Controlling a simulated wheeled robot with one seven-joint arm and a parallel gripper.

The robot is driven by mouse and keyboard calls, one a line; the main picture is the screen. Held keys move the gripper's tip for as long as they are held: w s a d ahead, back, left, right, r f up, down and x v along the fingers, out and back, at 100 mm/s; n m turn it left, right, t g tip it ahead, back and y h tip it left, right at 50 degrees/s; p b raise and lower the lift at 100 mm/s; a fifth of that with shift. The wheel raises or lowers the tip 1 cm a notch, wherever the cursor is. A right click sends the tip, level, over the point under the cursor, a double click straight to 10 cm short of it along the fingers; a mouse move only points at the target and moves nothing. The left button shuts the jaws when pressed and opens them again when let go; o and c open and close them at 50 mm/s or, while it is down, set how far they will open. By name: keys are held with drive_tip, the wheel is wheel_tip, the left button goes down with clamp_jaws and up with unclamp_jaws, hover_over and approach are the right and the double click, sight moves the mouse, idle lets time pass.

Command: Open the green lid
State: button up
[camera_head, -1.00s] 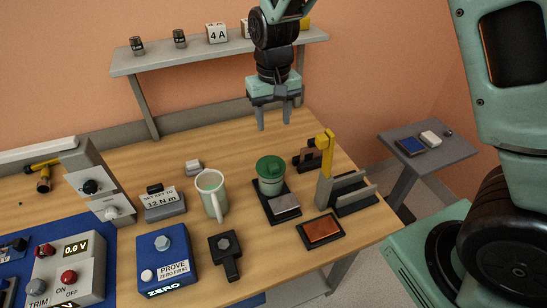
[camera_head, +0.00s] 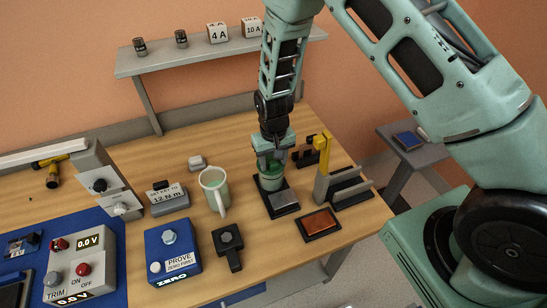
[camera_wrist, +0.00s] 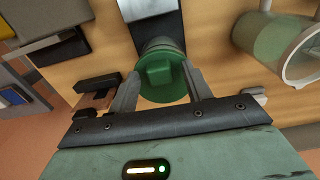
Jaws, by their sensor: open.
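The green lid (camera_wrist: 163,80) is a round cap with a raised square knob, seated on a pale canister (camera_head: 271,181) on a dark base. In the wrist view it lies between the two fingers of my gripper (camera_wrist: 163,92). My gripper (camera_head: 270,164) points down right over the lid, open, with a finger on either side of it. I cannot tell whether the fingers touch it. In the head view my gripper hides most of the lid.
A pale green mug (camera_head: 214,190) stands close on the left. A yellow upright post (camera_head: 322,167) with a grey bracket stands close on the right. A grey block (camera_head: 283,200) is in front of the canister, and an orange-brown pad (camera_head: 320,223) lies nearer the front edge.

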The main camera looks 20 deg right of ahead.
drive_tip(key=shift+f, duration=0.15)
clamp_jaws()
